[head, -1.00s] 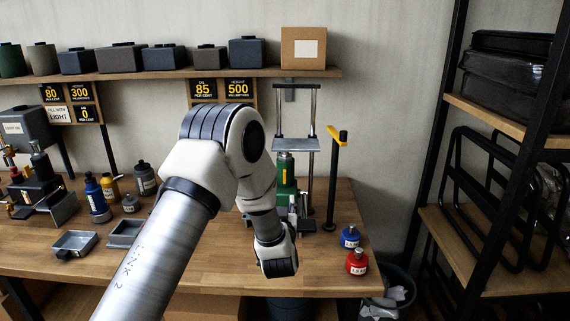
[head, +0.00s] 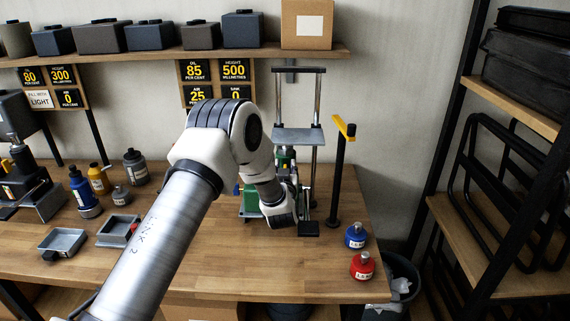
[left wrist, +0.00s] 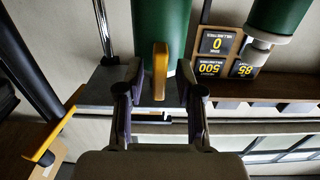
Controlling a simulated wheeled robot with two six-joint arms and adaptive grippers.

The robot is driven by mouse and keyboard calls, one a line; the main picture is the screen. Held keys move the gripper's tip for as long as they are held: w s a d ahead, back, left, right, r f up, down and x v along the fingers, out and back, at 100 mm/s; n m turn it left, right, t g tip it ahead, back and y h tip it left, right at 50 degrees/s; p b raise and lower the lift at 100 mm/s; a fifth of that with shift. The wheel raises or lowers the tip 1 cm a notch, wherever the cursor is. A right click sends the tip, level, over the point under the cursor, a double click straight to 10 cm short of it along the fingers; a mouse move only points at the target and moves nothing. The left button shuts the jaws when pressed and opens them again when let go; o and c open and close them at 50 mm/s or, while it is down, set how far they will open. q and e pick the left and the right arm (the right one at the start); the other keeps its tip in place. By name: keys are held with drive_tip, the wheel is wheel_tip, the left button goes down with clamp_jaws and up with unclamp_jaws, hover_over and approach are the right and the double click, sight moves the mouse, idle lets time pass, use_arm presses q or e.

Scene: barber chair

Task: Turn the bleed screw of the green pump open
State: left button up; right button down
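The green pump (head: 251,200) stands on the bench, mostly hidden behind my left arm in the head view. In the left wrist view, a green cylinder (left wrist: 176,25) stands in front of my left gripper (left wrist: 160,95), with an upright yellow part (left wrist: 160,70) on it. The gripper's two fingers are apart, one on each side of the yellow part, with gaps showing. I cannot tell whether that part is the bleed screw. A second green cylinder (left wrist: 280,14) with a pale fitting (left wrist: 258,51) shows at the upper right. In the head view the fingertips are hidden. My right gripper is not in view.
A steel press frame (head: 298,135) and a black post with a yellow top (head: 337,175) stand beside the pump. Blue (head: 355,236) and red (head: 362,267) bottles stand at the bench's right end. The front of the bench (head: 220,265) is clear.

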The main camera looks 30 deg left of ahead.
use_arm(q)
drive_tip(key=shift+s+d+r, duration=0.2)
drive_tip(key=shift+c, duration=0.3)
drive_tip(key=shift+s+d+r, duration=0.1)
drive_tip(key=shift+s, duration=0.05)
clamp_jaws()
